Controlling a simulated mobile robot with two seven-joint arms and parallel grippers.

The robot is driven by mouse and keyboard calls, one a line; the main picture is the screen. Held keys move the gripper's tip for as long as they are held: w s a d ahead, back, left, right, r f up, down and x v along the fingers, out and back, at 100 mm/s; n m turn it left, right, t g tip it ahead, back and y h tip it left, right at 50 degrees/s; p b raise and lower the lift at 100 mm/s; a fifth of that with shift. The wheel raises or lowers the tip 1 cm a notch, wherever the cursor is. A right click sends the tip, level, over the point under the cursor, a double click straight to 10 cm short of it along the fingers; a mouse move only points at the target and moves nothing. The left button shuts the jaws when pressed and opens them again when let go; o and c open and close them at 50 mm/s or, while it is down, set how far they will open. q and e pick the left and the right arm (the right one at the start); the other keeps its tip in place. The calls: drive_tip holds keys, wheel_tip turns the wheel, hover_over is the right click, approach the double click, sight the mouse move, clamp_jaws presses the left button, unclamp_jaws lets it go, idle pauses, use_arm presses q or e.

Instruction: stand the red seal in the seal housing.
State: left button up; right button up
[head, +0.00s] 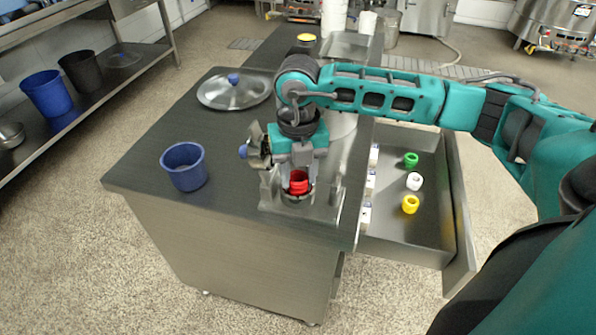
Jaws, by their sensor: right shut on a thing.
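The red seal (298,186) is at the front end of the dark worktop, under my right gripper (299,173). My right gripper points down and is shut on the red seal. The seal housing (297,200) is a grey metal cup directly below, and the seal's lower part is at its mouth. I cannot tell whether the seal touches the bottom of the housing. The fingers partly hide the seal. My left gripper is not in view.
A blue cup (184,167) and a metal lid with a blue knob (234,91) stand left on the worktop. At right, an open drawer (425,245) holds green (411,159), white (414,181) and yellow (410,204) seals. The worktop between cup and lid is clear.

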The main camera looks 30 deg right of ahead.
drive_tip(key=shift+f, duration=0.2)
drive_tip(key=o, duration=0.7)
drive_tip(key=shift+o, duration=0.2)
drive_tip(key=shift+r, duration=0.1)
